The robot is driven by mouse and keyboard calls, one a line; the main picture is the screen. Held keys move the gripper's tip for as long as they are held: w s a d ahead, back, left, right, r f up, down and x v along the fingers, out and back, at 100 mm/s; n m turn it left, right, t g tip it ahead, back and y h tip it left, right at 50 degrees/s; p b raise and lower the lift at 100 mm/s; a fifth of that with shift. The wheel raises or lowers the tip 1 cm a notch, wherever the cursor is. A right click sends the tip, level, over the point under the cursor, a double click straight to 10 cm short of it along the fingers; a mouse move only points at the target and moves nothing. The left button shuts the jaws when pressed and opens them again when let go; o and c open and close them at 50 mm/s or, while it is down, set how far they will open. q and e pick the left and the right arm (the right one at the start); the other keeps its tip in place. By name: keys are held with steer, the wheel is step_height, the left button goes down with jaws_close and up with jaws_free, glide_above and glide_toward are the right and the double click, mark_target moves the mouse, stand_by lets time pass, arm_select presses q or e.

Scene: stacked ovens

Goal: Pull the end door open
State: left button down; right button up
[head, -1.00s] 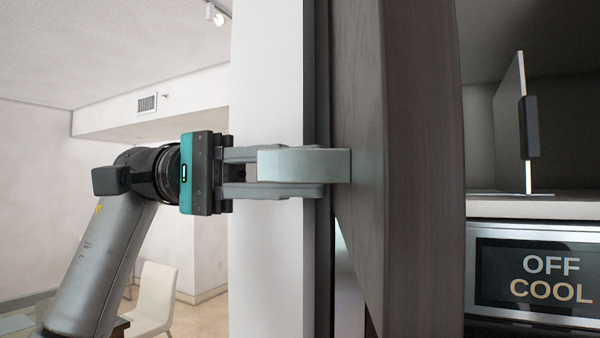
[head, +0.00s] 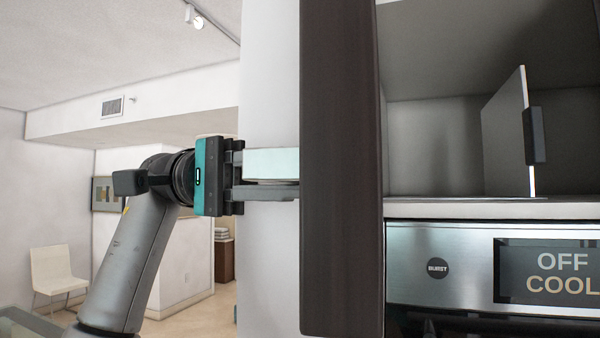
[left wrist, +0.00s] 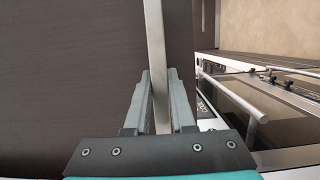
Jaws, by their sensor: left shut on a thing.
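The end door (head: 340,170) is a tall dark wood-grained panel in the middle of the head view. It stands open, swung out from the cabinet, and its dark face fills the left of the left wrist view (left wrist: 60,80). Its handle is a pale metal bar (head: 271,163). My left gripper (head: 285,177) comes in from the left and is shut on this handle. In the left wrist view the bar (left wrist: 156,50) runs between the two grey fingers (left wrist: 160,100). The door hides the handle's far end in the head view. My right gripper is not in view.
Right of the door is an open grey compartment (head: 430,140) with an upright thin panel (head: 506,140) bearing a dark handle. Below it is a steel oven front (head: 440,240) reading "OFF COOL". A white chair (head: 58,270) stands far left on open floor.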

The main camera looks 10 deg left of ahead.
arm_select(q)
steer(key=c, duration=0.8)
jaws_free()
steer(key=shift+o, duration=0.2)
steer(key=shift+a, duration=0.15)
steer(key=p+v, duration=0.4)
steer(key=v, duration=1.1)
